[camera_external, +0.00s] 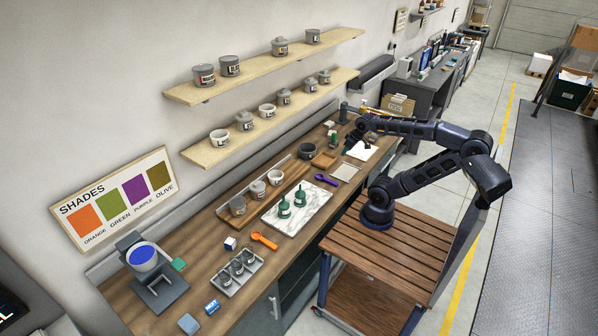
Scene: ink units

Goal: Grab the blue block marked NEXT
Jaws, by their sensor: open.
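A small blue block (212,307) with a pale label lies at the near left end of the wooden workbench (135,290). The lettering on it is too small to read. A white and blue cube (230,243) sits farther back on the bench, beside an orange scoop. My gripper (353,142) is at the far right part of the bench, well away from both blocks. It points down over the bench near a white paper. It is open, and I see nothing held in it.
A grey tray of small jars (238,274) and a grey-blue pad (188,323) flank the blue block. A stand with a blue-filled bowl (143,256) is to its left. A marble slab (297,207) with green bottles lies mid-bench. Two shelves (265,68) hang above.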

